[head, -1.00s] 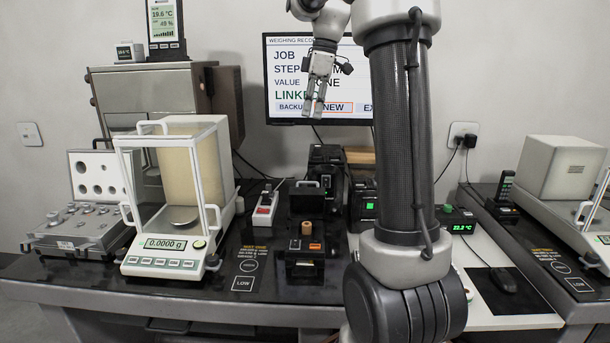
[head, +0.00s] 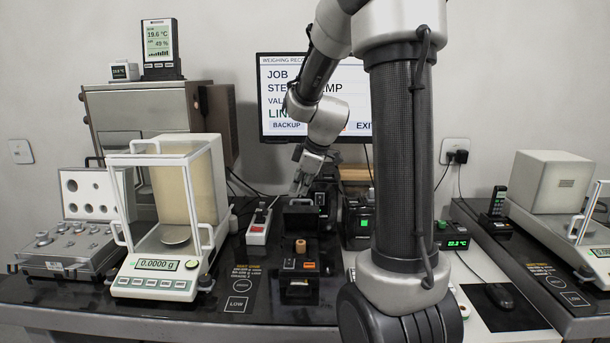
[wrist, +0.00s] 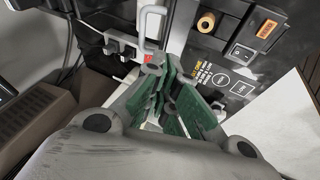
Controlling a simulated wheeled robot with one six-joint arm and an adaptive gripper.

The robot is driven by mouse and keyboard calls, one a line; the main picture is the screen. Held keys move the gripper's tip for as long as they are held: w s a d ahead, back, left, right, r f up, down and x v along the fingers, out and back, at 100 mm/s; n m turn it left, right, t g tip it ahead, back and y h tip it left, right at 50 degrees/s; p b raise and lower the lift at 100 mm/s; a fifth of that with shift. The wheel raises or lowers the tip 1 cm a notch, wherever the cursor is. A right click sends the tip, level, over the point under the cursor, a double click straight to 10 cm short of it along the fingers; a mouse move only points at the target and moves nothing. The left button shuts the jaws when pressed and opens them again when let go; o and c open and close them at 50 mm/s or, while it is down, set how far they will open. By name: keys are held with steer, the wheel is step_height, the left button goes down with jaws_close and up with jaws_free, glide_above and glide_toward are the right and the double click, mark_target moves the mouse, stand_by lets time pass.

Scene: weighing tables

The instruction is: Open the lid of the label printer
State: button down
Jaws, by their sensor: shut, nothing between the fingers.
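The label printer (head: 300,286) is a black unit on the dark table, with an orange button and a tan roll (head: 300,246) exposed on top. Its black lid (head: 301,219) appears to stand raised behind the roll, with a pale loop handle at its upper edge. The handle (wrist: 151,28) also shows in the wrist view, just beyond my fingers. My gripper (head: 297,190) is shut and empty, close above and behind the lid in the head view. Contact with the lid cannot be told. Green pads on the fingers (wrist: 168,88) show in the wrist view.
A white power strip (head: 259,226) lies left of the printer, and the glass-sided balance (head: 150,284) stands farther left. The monitor (head: 280,100) is behind my arm.

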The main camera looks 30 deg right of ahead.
steer(key=w+f, duration=0.1)
steer(key=w+d+f, duration=0.1)
steer(key=f, duration=0.1)
steer(key=shift+w+d+f, duration=0.1)
steer(key=shift+w+f, duration=0.1)
steer(key=shift+w, duration=0.1)
steer(key=shift+w+d+f, duration=0.25)
steer(key=shift+w+f, duration=0.1)
steer(key=shift+w, duration=0.15)
steer(key=shift+w+d, duration=0.1)
steer(key=w+d+f+g+y, duration=0.1)
steer(key=w+d+f+g, duration=0.1)
steer(key=w+d, duration=0.2)
steer(key=shift+w+d+y, duration=0.15)
steer(key=shift+w+y, duration=0.15)
steer(key=shift+w, duration=0.85)
steer(key=shift+r, duration=0.15)
